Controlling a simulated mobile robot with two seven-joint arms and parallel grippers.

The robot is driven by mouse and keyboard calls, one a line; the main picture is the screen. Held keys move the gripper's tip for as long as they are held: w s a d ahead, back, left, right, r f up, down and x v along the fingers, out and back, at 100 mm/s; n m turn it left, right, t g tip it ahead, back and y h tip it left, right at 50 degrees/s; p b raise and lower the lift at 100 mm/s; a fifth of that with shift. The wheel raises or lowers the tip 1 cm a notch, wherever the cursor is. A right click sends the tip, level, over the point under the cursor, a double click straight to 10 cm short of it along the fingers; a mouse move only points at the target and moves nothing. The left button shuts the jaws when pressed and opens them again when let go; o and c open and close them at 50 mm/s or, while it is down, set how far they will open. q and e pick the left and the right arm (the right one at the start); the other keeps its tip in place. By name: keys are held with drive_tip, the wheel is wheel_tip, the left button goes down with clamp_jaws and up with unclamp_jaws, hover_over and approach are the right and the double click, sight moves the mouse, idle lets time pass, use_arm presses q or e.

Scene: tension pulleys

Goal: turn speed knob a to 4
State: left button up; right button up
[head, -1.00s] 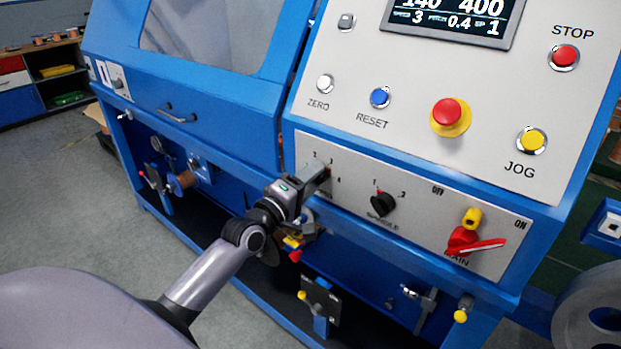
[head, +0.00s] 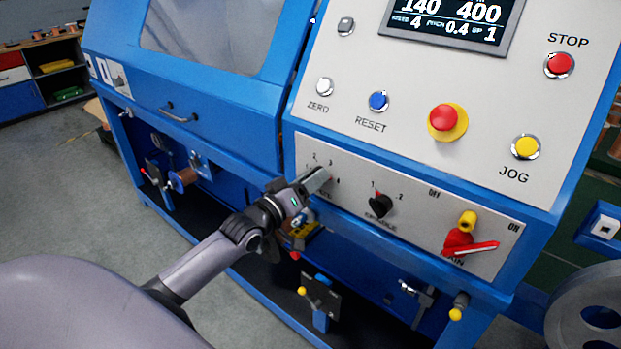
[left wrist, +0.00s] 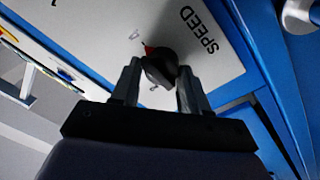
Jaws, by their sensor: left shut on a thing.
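The speed knob (left wrist: 160,66) is black with a red pointer mark, on the pale panel above the word SPEED in the left wrist view's tilted picture. The pointer aims at a faint numeral beside it, which looks like 4. My left gripper (left wrist: 161,88) has one finger on each side of the knob and is shut on it. In the head view my left gripper (head: 318,181) covers most of the knob, with the numerals 2, 3 and 4 around it. The display (head: 451,20) reads SPEED 4. My right gripper is not in view.
To the right on the same panel are the black spindle knob (head: 380,204) and the red main switch (head: 459,241). Above are the red emergency button (head: 446,122), the blue reset button (head: 378,101) and the yellow jog button (head: 525,147).

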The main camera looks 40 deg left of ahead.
use_arm(q)
drive_tip(key=shift+f, duration=0.3)
drive_tip(key=o, duration=1)
drive_tip(key=shift+a, duration=0.1)
drive_tip(key=shift+r, duration=0.15)
drive_tip(key=shift+s+a+f, duration=0.1)
drive_tip(key=shift+s+a, duration=0.05)
drive_tip(key=shift+s, duration=1)
drive_tip(key=shift+s+a+f, duration=0.1)
drive_tip(key=shift+s, duration=1.1)
drive_tip(key=shift+s+a+f, duration=0.1)
drive_tip(key=shift+s+a, duration=0.05)
drive_tip(key=shift+s, duration=1)
drive_tip(key=s+d+f+m+g, duration=0.2)
drive_tip(key=s+d+f, duration=0.3)
drive_tip(key=s+f, duration=0.1)
drive_tip(key=s+d+f+m+g, duration=0.3)
drive_tip(key=s+d+f, duration=0.2)
drive_tip(key=f, duration=0.3)
drive_tip(key=s+d+f+m+g, duration=0.3)
drive_tip(key=s+d+f, duration=0.2)
drive_tip(key=s+f, duration=0.3)
drive_tip(key=shift+d, duration=0.25)
